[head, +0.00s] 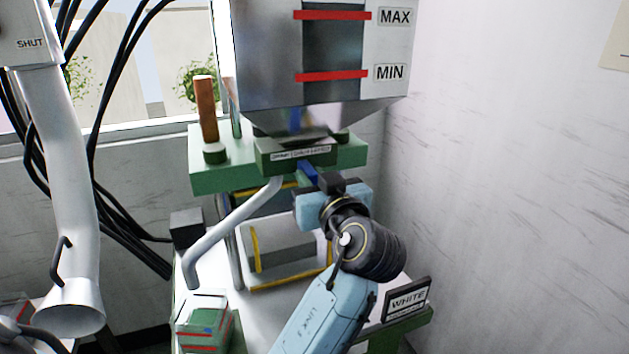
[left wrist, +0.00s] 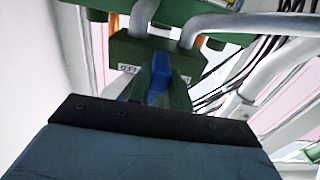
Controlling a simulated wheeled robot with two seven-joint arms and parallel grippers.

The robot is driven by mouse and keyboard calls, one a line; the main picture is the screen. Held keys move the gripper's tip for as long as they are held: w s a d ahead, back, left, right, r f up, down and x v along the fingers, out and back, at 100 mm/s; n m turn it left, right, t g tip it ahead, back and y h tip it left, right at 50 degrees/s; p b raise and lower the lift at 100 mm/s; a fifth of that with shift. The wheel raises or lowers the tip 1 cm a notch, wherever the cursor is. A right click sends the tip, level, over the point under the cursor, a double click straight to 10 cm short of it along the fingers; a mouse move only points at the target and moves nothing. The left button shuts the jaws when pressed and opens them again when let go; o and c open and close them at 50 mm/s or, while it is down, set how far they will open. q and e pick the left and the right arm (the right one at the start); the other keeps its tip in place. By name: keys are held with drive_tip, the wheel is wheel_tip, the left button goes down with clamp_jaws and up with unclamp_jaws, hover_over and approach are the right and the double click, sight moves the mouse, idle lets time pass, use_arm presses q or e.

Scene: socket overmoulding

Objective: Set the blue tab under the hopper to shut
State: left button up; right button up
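The hopper (head: 262,62) is a grey metal bin with a sight window and red MAX and MIN marks. Under it sits a green block (head: 270,160) with a small label strip, too small to read surely. The blue tab (head: 308,173) sticks out from the block's front, near its middle; the left wrist view shows the tab (left wrist: 160,72) straight ahead. My left gripper (head: 323,184) is right at the tab, coming from the front. Its fingertips are hard to make out, so I cannot tell whether it grips the tab. My right gripper is out of view.
A bent grey pipe (head: 232,232) runs down left of my gripper. A yellow-edged frame (head: 252,252) stands below. A WHITE sign (head: 407,300) is at the right. A wide white duct (head: 70,190) marked SHUT hangs at left. A green box (head: 207,328) stands at the front.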

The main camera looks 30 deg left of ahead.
use_arm(q)
drive_tip(key=o, duration=0.4)
drive_tip(key=b+v, duration=0.3)
drive_tip(key=v, duration=1)
drive_tip(key=shift+s+d, duration=0.1)
drive_tip(key=shift+d, duration=0.1)
